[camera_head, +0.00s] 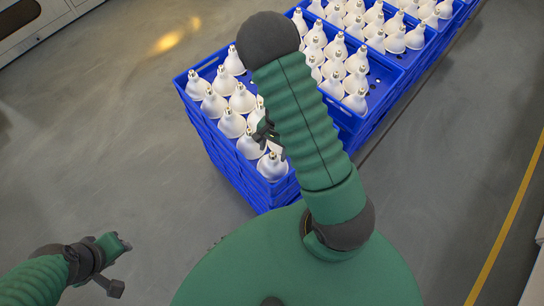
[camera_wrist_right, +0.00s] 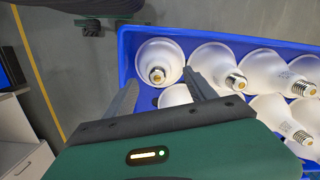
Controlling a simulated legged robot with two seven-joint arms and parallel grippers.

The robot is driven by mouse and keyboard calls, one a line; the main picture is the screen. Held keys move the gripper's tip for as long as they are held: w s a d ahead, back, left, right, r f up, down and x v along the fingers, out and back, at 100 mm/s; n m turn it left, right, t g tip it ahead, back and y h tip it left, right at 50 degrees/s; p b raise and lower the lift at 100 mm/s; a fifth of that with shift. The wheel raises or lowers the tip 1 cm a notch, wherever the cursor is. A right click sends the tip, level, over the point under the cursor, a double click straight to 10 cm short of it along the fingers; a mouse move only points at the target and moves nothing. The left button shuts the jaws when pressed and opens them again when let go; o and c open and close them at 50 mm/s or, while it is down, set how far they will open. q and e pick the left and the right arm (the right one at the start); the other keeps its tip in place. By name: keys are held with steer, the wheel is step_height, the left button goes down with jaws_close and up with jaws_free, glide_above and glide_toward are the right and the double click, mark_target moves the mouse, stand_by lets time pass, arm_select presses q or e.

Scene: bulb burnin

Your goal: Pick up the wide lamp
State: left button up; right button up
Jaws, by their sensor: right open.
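Several wide white lamps with metal screw bases stand base-up in the near blue crate (camera_head: 232,165). One lamp (camera_head: 272,168) is at the crate's near corner. My right gripper (camera_head: 268,140) is over this crate, partly hidden by my arm. In the right wrist view, the right gripper (camera_wrist_right: 162,84) is open, its fingers reaching to the lamps. One white lamp (camera_wrist_right: 175,96) shows partly between the fingers, the rest hidden by the gripper. Another lamp (camera_wrist_right: 160,60) sits just beyond, in the crate corner. My left gripper (camera_head: 112,262) is low at the left, away from the crates; its jaw opening is unclear.
More blue crates of white lamps (camera_head: 353,82) stand behind and to the right, stacked and close together. In the right wrist view, neighbouring lamps (camera_wrist_right: 218,62) sit tightly to the right. The grey floor (camera_head: 110,130) left of the crates is clear.

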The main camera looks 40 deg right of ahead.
mark_target(273, 161)
steer(key=shift+s+a+f, duration=0.15)
steer(key=shift+s+f, duration=0.05)
steer(key=shift+f, duration=0.45)
steer(key=shift+s+a+f, duration=0.15)
steer(key=shift+f, duration=0.45)
steer(key=shift+w+f, duration=0.15)
steer(key=shift+f, duration=0.05)
steer(key=shift+w, duration=0.1)
steer(key=shift+c, duration=1.4)
jaws_close()
